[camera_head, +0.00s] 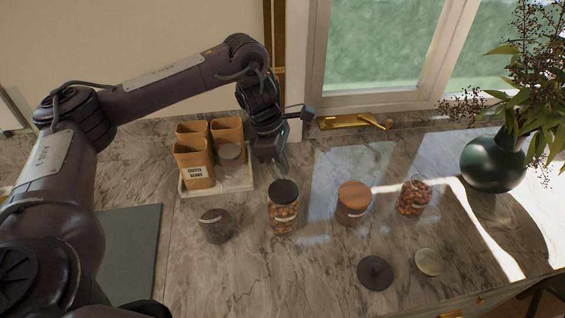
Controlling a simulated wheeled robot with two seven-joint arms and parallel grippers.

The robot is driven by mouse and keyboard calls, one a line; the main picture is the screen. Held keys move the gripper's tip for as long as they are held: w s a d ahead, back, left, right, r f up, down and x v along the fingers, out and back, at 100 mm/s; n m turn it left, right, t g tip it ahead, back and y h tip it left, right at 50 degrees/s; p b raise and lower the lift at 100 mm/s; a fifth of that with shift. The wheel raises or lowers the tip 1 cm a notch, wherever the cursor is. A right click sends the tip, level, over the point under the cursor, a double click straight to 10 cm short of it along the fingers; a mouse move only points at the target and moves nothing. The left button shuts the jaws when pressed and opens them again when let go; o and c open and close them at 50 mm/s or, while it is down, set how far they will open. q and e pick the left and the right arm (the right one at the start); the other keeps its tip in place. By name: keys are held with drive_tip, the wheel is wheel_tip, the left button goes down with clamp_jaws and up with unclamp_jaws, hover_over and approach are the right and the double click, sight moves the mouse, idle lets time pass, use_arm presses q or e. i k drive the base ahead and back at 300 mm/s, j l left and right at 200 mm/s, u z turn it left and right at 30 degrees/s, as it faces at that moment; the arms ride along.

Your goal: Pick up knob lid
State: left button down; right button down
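The knob lid (376,272) is a dark round disc with a small raised knob in its middle. It lies flat on the marble counter near the front, right of centre. My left gripper (272,158) points down above the back of the counter, beside the basket tray and behind the black-lidded jar. It is well apart from the knob lid, up and to the left of it. I see nothing held in it, but its finger gap is not clear from this angle. My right gripper is not in view.
A pale round lid (429,262) lies right of the knob lid. Behind stand a dark jar (215,226), a black-lidded jar (283,213), a wooden-lidded jar (354,204) and a nut jar (414,199). A canister tray (217,189) is left, a vase (492,165) right.

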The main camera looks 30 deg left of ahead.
sight(373, 273)
drive_tip(key=k+l, duration=0.5)
drive_tip(key=k, duration=0.15)
drive_tip(key=k+l, duration=0.5)
drive_tip(key=k, duration=0.2)
